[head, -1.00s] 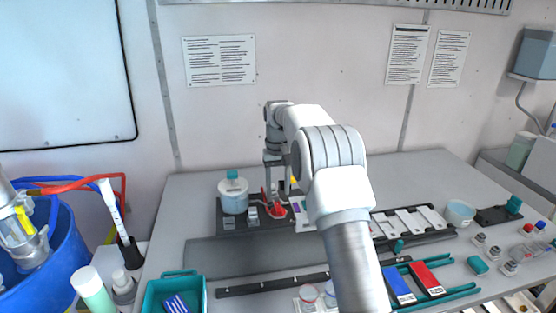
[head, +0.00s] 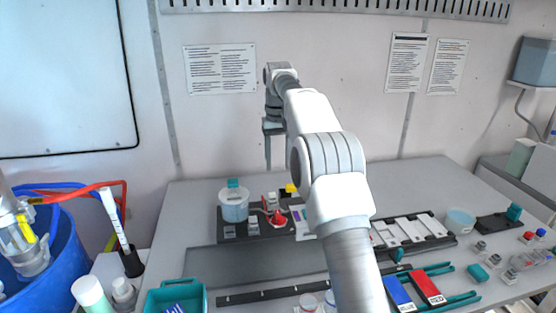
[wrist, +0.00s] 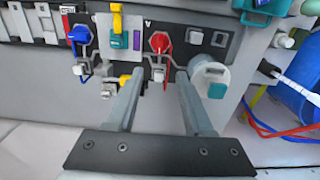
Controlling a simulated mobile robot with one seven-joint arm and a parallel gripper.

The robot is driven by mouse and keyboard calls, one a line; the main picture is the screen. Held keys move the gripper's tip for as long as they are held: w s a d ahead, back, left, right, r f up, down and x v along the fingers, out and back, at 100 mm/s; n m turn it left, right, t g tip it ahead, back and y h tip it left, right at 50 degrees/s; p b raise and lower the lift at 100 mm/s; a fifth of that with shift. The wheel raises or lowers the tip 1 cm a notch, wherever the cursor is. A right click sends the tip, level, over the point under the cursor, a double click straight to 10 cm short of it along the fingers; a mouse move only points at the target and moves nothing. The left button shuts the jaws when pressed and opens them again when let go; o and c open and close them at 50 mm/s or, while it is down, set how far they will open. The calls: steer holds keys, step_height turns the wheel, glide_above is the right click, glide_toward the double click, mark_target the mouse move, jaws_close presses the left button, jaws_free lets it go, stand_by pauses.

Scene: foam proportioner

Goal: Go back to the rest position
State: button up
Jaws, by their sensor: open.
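My gripper (head: 268,165) is raised above the back of the grey bench in the head view, its fingers pointing down. In the wrist view its two fingers (wrist: 160,78) are spread apart with nothing between them. Below it sits a dark base plate with a red valve handle (head: 277,217), which also shows in the wrist view (wrist: 159,42) beyond the fingertips. The gripper is apart from the handle. The lower tips are hard to make out in the head view.
A blue barrel (head: 50,255) with hoses is at the far left, a teal bin (head: 176,297) at the front. My arm hides part of the bench. The space around the raised gripper is clear.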

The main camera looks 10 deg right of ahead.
steer(key=s+r+t+b, duration=0.1)
steer(key=s+r, duration=0.4)
steer(key=s, duration=0.4)
steer(key=s+r+t, duration=0.2)
steer(key=s+r, duration=0.4)
steer(key=s, duration=0.3)
steer(key=s+f+t, duration=0.1)
steer(key=s+f, duration=0.2)
steer(key=s, duration=0.4)
steer(key=s+f+b, duration=0.1)
steer(key=s+f, duration=0.3)
steer(key=s, duration=0.4)
steer(key=s+f+t, duration=0.1)
steer(key=s+f, duration=0.3)
steer(key=s, duration=0.3)
steer(key=shift+s+t, duration=0.3)
steer(key=shift+s, duration=0.1)
steer(key=shift+d, duration=0.1)
